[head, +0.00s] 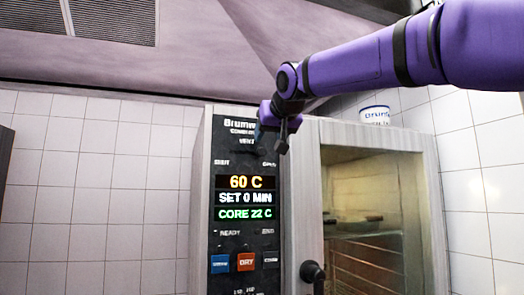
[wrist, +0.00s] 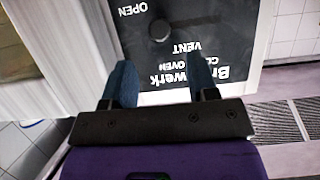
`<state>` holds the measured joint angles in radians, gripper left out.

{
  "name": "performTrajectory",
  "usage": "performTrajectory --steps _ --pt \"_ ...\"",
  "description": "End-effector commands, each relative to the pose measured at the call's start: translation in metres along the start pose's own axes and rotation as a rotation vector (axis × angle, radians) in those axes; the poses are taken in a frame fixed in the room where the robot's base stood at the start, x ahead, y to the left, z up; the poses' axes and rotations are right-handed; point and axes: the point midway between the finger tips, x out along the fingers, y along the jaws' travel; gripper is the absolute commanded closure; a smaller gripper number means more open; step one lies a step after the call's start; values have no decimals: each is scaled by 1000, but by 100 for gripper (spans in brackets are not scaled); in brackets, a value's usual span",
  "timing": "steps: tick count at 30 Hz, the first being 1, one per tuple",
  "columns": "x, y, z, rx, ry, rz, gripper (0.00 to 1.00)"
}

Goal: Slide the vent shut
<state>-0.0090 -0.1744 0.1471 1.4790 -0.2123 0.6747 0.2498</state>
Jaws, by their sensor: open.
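The vent's round dark knob (wrist: 159,30) stands on the black oven panel in the wrist view, where the picture is upside down. It lies toward the OPEN label, off to one side of the VENT label. In the head view the panel (head: 225,175) shows SHUT at left and OPEN at right below VENT, but I cannot make out the knob there. My gripper (wrist: 163,76) is open and empty, its two blue fingers apart. The knob is beyond the fingertips, in line with the gap and not between them. In the head view my gripper (head: 274,130) is at the panel's upper right.
The oven's glass door (head: 375,215) with a dark handle (head: 312,272) is right of the panel. Lit displays (head: 245,198) and buttons (head: 246,262) sit below the vent labels. A white labelled tub (head: 375,115) stands on top. Tiled wall (head: 100,190) lies left.

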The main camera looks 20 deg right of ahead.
Motion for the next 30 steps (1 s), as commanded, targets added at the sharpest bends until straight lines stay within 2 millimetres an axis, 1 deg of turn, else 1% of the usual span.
performTrajectory --steps 1,6,9,12,17,25,26,27,29,30 --pt "11 0 1 0 -3 1 46" --pt "40 0 1 0 -3 0 46" --pt "54 0 1 0 -2 0 46" --pt "64 0 1 -1 -2 0 46" --pt "71 0 1 -1 -1 1 46" --pt "72 0 0 0 -1 0 46" --pt "72 0 1 0 -1 0 51" --pt "72 0 1 0 -1 0 60" --pt "72 0 1 0 -1 0 74" --pt "72 0 1 0 -1 0 83"
